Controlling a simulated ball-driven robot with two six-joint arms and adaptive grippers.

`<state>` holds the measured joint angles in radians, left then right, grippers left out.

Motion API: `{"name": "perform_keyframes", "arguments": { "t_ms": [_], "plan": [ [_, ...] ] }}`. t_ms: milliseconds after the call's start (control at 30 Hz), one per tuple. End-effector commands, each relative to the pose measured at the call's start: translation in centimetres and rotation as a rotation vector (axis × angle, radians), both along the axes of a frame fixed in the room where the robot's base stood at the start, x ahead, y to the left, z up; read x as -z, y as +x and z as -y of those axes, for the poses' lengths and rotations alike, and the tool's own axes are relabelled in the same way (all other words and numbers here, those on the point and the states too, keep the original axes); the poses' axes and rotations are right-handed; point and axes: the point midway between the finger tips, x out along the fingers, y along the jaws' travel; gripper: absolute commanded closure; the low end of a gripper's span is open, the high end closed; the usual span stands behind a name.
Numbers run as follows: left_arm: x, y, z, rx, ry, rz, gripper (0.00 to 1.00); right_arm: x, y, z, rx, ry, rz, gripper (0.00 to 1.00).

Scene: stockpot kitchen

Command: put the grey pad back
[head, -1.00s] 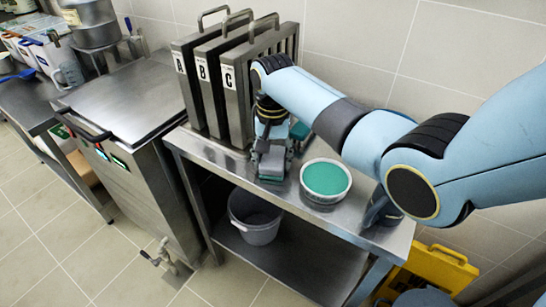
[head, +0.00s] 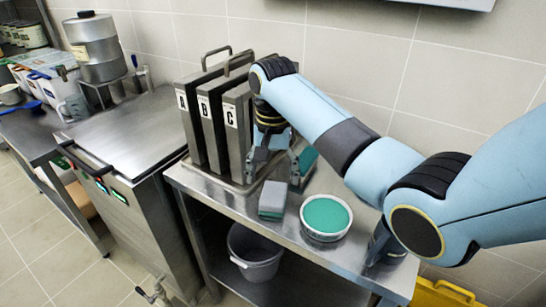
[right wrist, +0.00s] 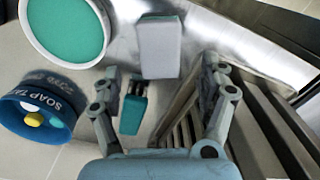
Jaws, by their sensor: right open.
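The grey pad (head: 273,196) lies on the steel bench, left of the bowl of green liquid (head: 327,216). A green edge shows along its side. It also shows in the right wrist view (right wrist: 160,47), clear of the fingers. My right gripper (head: 277,171) is open above the bench, behind the pad and in front of the lettered plates. In the right wrist view its two fingers (right wrist: 164,92) are spread with nothing gripped. My left gripper is not in view.
Tall steel plates marked A, B and C (head: 213,125) stand at the bench's back left. A blue soap-tablet tub (right wrist: 40,115) is at left in the right wrist view. A grey bucket (head: 255,252) is on the lower shelf. The bench front by the pad is clear.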

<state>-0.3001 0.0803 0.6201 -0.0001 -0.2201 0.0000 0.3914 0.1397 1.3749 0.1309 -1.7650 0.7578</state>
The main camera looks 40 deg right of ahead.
Motion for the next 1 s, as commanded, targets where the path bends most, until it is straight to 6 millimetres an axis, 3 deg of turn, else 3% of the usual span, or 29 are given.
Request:
{"name": "perform_keyframes", "arguments": {
  "t_ms": [100, 300, 1000],
  "plan": [
    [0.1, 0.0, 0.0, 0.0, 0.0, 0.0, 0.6, -2.5, 0.1, 0.0, 0.0, 0.0, 0.003, 0.23],
    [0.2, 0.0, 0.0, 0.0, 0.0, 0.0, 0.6, -4.8, 0.0, 0.0, 0.0, 0.0, 0.001, 0.23],
    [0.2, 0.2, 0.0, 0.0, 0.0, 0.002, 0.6, -5.1, 0.0, 0.0, 0.0, 0.0, -0.001, 0.23]
  ]
}}
